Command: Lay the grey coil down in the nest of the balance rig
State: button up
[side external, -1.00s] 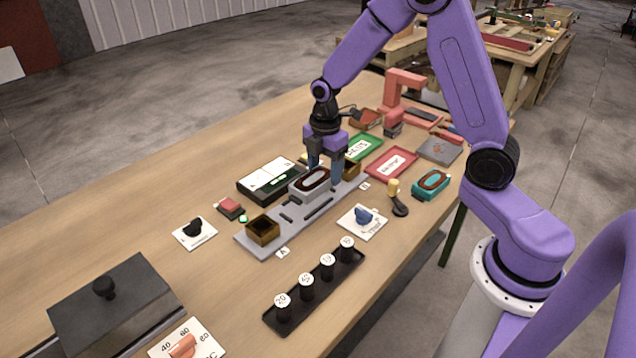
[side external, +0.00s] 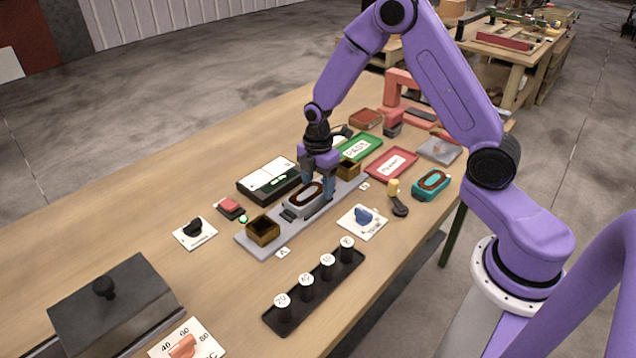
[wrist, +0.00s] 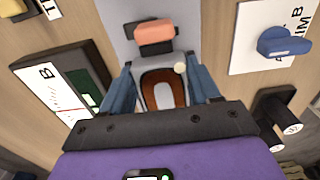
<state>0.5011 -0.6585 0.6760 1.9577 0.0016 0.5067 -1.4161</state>
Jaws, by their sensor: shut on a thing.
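The grey coil (side external: 304,198), a grey block with a dark oval ring and brown core on top, is between the fingers of my gripper (side external: 317,185). The gripper is shut on it. In the wrist view the coil (wrist: 163,92) shows between the two blue fingers. The balance rig is a long grey plate (side external: 262,243) with a brass-coloured open box near each end, marked A and B. The coil is over the middle of the plate, low and level. I cannot tell whether it touches the plate; the nest under it is largely hidden.
A black meter box (side external: 268,178) stands behind the rig. A blue knob on a white card (side external: 362,218) and a black rack (side external: 315,288) of weights lie in front. A teal coil (side external: 431,185) sits at right. A red button (side external: 230,206) is at left.

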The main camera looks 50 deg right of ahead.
jog(key=o, duration=1.3)
jog(key=shift+f, duration=0.1)
jog(key=shift+c, duration=0.2)
notch_tip(320, 180, up, 12)
jog(key=s+a+r+m, duration=0.1)
jog(key=s+a+r, duration=0.1)
jog(key=s+a, duration=0.3)
jog(key=s+a+r+m, duration=0.1)
jog(key=s+a+r, duration=0.15)
jog(key=s, duration=0.55)
jog(key=s+d+m, duration=0.1)
jog(key=s+m, duration=0.2)
jog(key=s, duration=1.4)
jog(key=shift+s+d, duration=0.2)
jog(key=shift+s, duration=0.15)
jog(key=shift+f, duration=0.1)
